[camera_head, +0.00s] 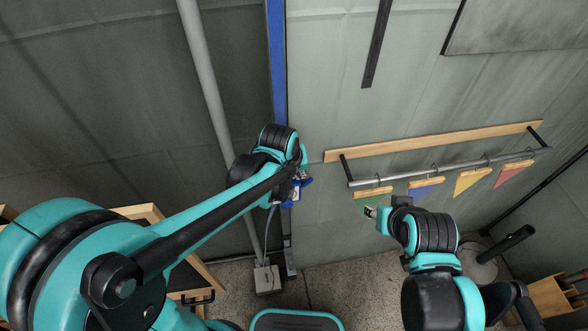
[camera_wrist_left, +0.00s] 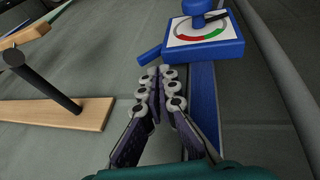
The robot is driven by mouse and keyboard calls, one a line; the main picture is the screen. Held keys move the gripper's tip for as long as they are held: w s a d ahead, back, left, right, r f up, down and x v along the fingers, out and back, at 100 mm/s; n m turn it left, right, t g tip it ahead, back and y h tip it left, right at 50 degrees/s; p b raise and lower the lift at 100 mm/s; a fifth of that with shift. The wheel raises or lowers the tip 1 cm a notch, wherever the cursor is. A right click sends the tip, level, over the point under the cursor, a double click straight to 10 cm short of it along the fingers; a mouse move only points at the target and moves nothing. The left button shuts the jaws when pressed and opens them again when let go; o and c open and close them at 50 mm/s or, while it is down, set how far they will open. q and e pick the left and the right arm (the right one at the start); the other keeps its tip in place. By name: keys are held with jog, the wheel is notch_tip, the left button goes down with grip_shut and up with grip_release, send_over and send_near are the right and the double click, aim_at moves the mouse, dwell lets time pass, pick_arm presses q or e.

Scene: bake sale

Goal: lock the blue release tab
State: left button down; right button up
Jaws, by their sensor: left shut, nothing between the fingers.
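A blue device with a white, red and green dial (camera_wrist_left: 205,30) and a round blue knob is mounted on the blue rail (camera_wrist_left: 204,95) in the left wrist view. A small blue tab (camera_wrist_left: 150,55) sticks out from its left side. My left gripper (camera_wrist_left: 159,78) is shut and empty, its fingertips just below the tab and dial; I cannot tell whether they touch the tab. In the head view a blue part of the device (camera_head: 306,182) shows beside my left wrist, which hides most of it. My right gripper (camera_head: 371,212) is in front of the pennants; its finger opening is unclear.
A wooden rail with a bar (camera_head: 440,169) and several coloured pennants (camera_head: 425,188) hangs on the wall to the right. A grey pipe (camera_head: 207,80) runs down the wall to a grey box (camera_head: 267,279). A wooden frame (camera_head: 150,213) stands at lower left, behind my left arm.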

aim_at(310, 179)
pick_arm(q)
jog(key=shift+w+d+f, duration=0.2)
jog(key=shift+d+f, duration=0.75)
jog(key=shift+f, duration=0.1)
jog(key=shift+d+f+y+b, duration=0.1)
jog(key=shift+d+y+b, duration=0.25)
jog(key=shift+y, duration=0.25)
jog(key=shift+w+d+f+m+g+y+b, duration=0.25)
jog(key=shift+d+g+y+b, duration=0.2)
jog(key=shift+y, duration=0.45)
jog(key=shift+w+d+f+m+g+y+b, duration=0.15)
jog(key=shift+d+f+g+y+b, duration=0.1)
jog(key=shift+d+y+b, duration=0.25)
jog(key=shift+d+f+m+g+y+b, duration=0.1)
jog(key=shift+d+f+y+b, duration=0.2)
jog(key=shift+y, duration=0.4)
jog(key=shift+a+r, duration=0.1)
jog(key=shift+a, duration=0.2)
